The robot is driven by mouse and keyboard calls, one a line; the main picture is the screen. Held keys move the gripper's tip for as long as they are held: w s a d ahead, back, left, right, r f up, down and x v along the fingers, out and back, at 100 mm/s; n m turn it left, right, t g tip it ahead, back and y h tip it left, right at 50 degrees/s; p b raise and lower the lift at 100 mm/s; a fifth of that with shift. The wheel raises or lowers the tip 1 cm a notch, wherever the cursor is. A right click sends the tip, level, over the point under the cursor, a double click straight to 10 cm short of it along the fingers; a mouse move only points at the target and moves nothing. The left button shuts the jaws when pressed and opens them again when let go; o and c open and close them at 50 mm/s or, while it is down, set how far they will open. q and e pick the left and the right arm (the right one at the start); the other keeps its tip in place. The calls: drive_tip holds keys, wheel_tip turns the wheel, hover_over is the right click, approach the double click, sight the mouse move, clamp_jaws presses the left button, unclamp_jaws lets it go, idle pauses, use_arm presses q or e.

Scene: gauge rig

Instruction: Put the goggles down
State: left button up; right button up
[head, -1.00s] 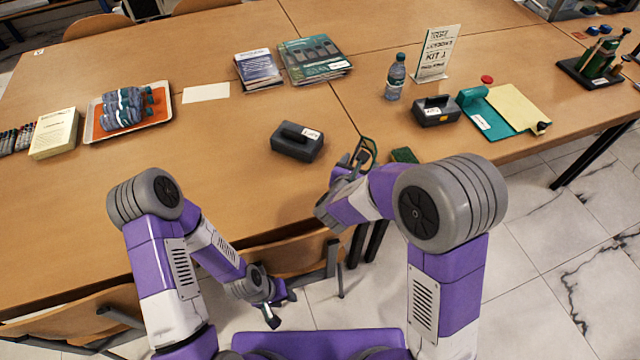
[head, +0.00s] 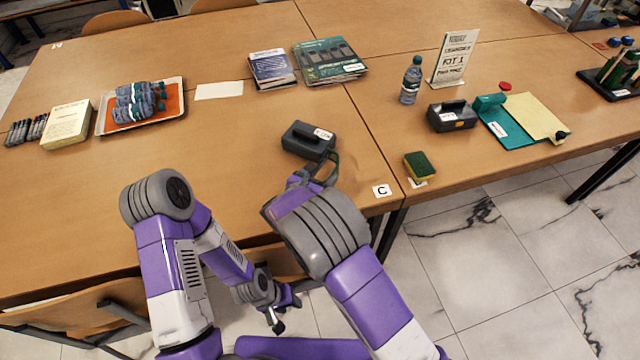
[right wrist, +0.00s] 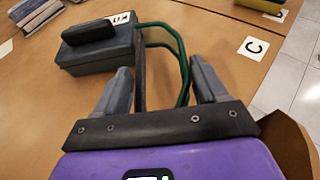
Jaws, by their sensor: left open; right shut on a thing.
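The goggles (right wrist: 185,65), with a dark green rim and a see-through lens, are between the fingers of my right gripper (right wrist: 160,88), which is shut on them. In the head view the goggles (head: 331,168) show just beyond my right gripper (head: 312,180), partly hidden by my arm. They are beside the near right side of a dark grey case (head: 309,140); I cannot tell whether they touch it or the table (head: 230,140). My left gripper (head: 284,312) is open and empty, low in front of the table's near edge.
A card marked C (head: 382,190) lies on the table right of the goggles. A sponge (head: 419,165) is farther right, with a second grey case (head: 452,116) behind it. A bottle (head: 411,81) and a sign (head: 453,58) stand behind. Bare table lies left of the near case.

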wheel_tip(320, 180, down, 3)
drive_tip(key=shift+f+b, duration=0.15)
drive_tip(key=shift+b, duration=0.35)
drive_tip(key=shift+f, duration=0.15)
drive_tip(key=o, duration=1)
drive_tip(key=shift+o, duration=0.2)
drive_tip(key=shift+r, duration=0.2)
